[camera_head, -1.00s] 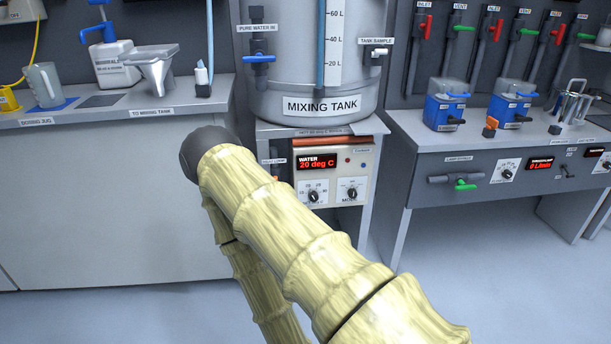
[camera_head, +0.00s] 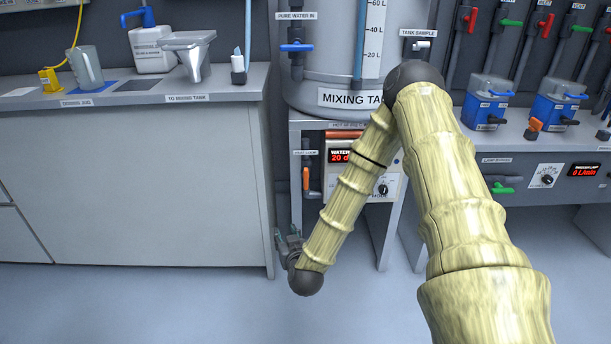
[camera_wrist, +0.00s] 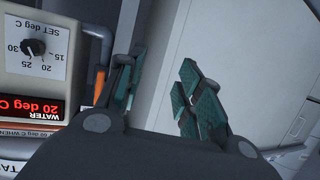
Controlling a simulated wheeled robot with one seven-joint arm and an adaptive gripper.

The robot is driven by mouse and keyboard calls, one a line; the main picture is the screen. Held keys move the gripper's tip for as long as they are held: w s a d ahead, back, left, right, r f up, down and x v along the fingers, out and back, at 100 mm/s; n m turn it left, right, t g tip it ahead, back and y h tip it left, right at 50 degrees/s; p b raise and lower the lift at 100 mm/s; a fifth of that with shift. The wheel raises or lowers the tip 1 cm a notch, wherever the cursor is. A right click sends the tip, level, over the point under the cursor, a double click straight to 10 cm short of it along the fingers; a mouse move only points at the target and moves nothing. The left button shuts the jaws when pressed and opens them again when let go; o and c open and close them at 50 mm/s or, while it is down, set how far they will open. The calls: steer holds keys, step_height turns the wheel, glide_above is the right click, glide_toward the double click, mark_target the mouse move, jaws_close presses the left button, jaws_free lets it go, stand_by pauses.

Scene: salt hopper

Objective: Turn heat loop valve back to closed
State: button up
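The heat loop valve has an orange handle (camera_head: 306,180) on a dark upright pipe, just left of the water heater panel under the mixing tank. In the head view the handle points up and down, along the pipe. In the wrist view the orange handle (camera_wrist: 100,83) shows beside the left finger, partly hidden by it. My gripper (camera_head: 284,238) is below and slightly left of the valve in the head view. In the wrist view my gripper (camera_wrist: 158,82) has its two teal-padded fingers apart, with nothing between them. The handle is outside the gap; contact cannot be told.
The heater panel (camera_wrist: 38,60) reads 20 deg C and has a set dial. The left counter (camera_head: 130,180) ends close to my gripper. My forearm covers part of the heater panel. A right bench (camera_head: 545,165) carries blue pumps. Open floor lies below.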

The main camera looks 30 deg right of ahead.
mark_target(306, 176)
steer(key=w+d+r+m+t+h, duration=0.25)
steer(key=w+d+r+h, duration=0.2)
steer(key=d+r, duration=0.55)
steer(key=shift+g+h, duration=0.45)
steer(key=shift+g, duration=0.1)
steer(key=b+x, duration=0.2)
steer(key=x, duration=0.8)
steer(key=shift+d, duration=0.1)
steer(key=shift+s, duration=0.1)
jaws_close()
